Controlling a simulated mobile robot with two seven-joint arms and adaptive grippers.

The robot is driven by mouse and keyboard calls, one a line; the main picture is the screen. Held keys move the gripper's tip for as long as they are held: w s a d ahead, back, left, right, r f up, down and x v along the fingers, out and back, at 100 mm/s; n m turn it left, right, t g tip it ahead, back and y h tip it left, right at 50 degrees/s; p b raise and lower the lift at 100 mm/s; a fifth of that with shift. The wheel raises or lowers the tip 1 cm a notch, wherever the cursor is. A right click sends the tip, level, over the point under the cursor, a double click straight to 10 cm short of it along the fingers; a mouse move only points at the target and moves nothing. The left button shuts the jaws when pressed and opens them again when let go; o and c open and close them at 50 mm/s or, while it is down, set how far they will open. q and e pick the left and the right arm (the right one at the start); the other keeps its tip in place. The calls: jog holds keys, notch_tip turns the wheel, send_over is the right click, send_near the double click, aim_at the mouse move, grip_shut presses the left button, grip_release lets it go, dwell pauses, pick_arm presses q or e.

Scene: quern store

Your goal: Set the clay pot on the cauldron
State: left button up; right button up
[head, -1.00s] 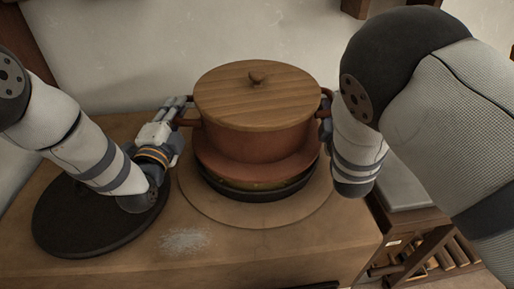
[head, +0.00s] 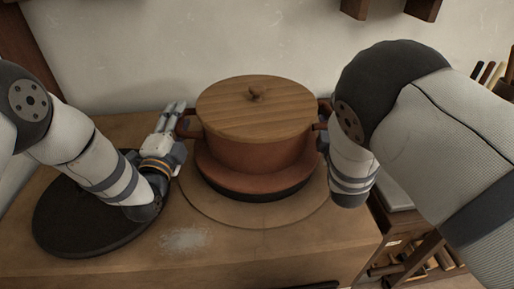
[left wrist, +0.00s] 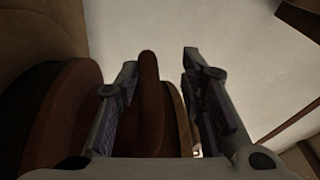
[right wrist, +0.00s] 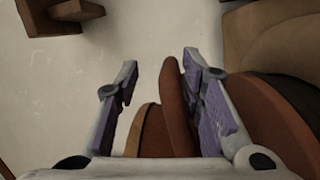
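The clay pot (head: 252,150) is reddish brown, with a flat wooden lid (head: 255,108) and a handle on each side. It stands upright, its wide lower flange resting on the dark cauldron (head: 262,196), of which only a low band shows. My left gripper (head: 173,112) is open beside the left handle (head: 187,124); in the left wrist view that handle (left wrist: 151,105) stands between the spread fingers. My right gripper (right wrist: 160,62) is open too, with the right handle (right wrist: 176,110) between its fingers, near one of them. In the head view my right arm mostly hides it.
The cauldron stands on a round wooden board (head: 215,212) on the wooden worktop (head: 120,262). A dark round slab (head: 60,225) lies at left, under my left arm. A pale powdery patch (head: 185,240) is in front. A wall is close behind.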

jog(key=shift+s, duration=0.1)
pick_arm(q)
jog(key=s+a+f, duration=0.1)
jog(key=s, duration=1)
jog(key=shift+s+a+f, duration=0.25)
jog(key=shift+s+a, duration=0.15)
pick_arm(e)
jog(key=s+a, duration=0.1)
jog(key=s, duration=0.6)
jog(key=shift+s+a, duration=0.3)
jog(key=shift+s, duration=0.05)
jog(key=shift+f, duration=0.15)
